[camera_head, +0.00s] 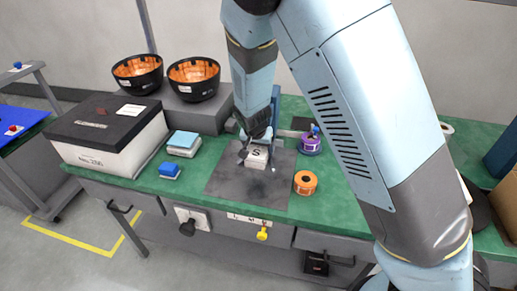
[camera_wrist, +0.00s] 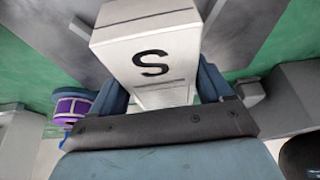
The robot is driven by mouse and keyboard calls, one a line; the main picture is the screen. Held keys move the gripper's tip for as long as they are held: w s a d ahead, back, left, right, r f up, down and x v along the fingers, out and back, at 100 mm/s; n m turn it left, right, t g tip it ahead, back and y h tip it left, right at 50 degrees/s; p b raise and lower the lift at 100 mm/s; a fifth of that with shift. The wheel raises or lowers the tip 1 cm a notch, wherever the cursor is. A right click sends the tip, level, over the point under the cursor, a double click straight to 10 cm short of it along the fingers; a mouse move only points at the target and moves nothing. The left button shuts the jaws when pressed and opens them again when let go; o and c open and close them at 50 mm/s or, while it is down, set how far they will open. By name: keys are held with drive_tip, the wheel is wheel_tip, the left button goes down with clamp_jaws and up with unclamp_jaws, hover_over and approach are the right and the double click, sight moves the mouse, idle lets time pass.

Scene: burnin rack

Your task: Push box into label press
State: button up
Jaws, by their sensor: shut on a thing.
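A white box (camera_head: 256,163) with a black letter S stands over the dark grey mat (camera_head: 225,183) on the green bench. In the wrist view the box (camera_wrist: 150,62) fills the upper middle, its S face towards the camera. My gripper (camera_head: 257,147) is shut on the box, with one blue finger on each side of it in the wrist view (camera_wrist: 163,88). The arm comes down from above and hides part of the area behind the box. I cannot tell whether the box touches the mat. I cannot make out the label press for certain.
A purple tape roll (camera_head: 310,143) and an orange roll (camera_head: 305,182) stand right of the mat. Blue boxes (camera_head: 184,142) lie left of it. Two black bowls (camera_head: 194,79) sit on a grey block (camera_head: 205,115). A large black-lidded box (camera_head: 105,140) stands far left.

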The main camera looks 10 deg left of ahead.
drive_tip(key=shift+w+r, duration=0.1)
drive_tip(key=shift+w, duration=0.2)
drive_tip(key=o, duration=0.8)
drive_tip(key=shift+o, duration=1.4)
drive_tip(key=shift+w+d+r, duration=0.1)
drive_tip(key=shift+r, duration=0.3)
drive_tip(key=s+v, duration=0.1)
drive_tip(key=v, duration=1.2)
drive_tip(key=shift+f, duration=0.15)
